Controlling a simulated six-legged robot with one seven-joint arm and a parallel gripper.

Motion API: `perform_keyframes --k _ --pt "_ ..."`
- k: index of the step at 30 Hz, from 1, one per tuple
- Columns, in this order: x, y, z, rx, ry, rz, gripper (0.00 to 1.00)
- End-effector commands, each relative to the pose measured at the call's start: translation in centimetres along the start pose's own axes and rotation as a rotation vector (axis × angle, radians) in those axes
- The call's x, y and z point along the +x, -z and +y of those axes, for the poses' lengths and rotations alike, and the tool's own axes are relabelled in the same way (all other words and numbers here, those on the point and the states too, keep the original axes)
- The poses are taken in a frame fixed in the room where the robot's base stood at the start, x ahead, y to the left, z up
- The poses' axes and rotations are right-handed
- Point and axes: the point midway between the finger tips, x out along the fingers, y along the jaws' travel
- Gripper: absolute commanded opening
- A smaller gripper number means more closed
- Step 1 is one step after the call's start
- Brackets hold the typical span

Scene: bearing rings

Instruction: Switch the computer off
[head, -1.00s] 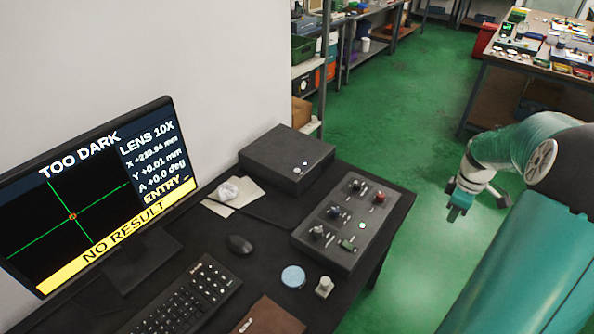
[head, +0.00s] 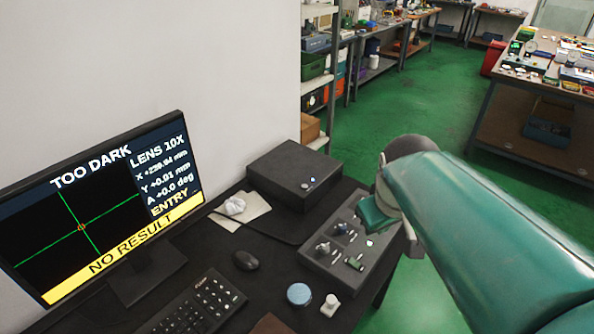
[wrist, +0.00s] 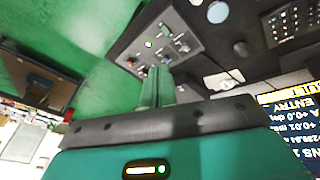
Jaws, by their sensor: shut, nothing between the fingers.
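The computer (head: 295,172) is a flat black box at the back of the desk, with a small lit mark on its front right corner. The monitor (head: 100,205) at left is lit, reading "TOO DARK" and "NO RESULT". My gripper (head: 373,215) is above the right part of the control panel, to the right of the box and apart from it. In the wrist view, my gripper's fingers (wrist: 157,86) are together and empty, with the control panel (wrist: 125,45) beyond them. The computer is mostly hidden behind my gripper there.
The panel carries knobs and switches. A mouse (head: 246,260), keyboard (head: 195,308), round blue-topped item (head: 299,294), small pale item (head: 330,305) and crumpled paper (head: 235,205) on a cloth lie on the desk. A shelf (head: 318,75) stands behind the box.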

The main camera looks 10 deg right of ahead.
Motion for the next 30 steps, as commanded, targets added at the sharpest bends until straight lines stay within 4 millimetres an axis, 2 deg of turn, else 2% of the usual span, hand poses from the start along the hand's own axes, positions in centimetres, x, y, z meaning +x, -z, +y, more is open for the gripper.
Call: perform_keyframes --k 1,3,6,9,14,30 --pt "-1.1 -0.7 -1.8 0.028 0.008 0.039 0.0" --pt "-2.2 -1.7 -3.7 0.082 0.028 0.08 0.0" --pt "-3.2 -3.0 -6.0 0.152 0.063 0.129 0.0" --pt "-3.7 -4.1 -7.3 0.202 0.094 0.158 0.0" --pt "-4.0 -4.7 -8.2 0.236 0.116 0.174 0.0" --pt "-4.0 -4.7 -8.1 0.237 0.115 0.174 0.0"
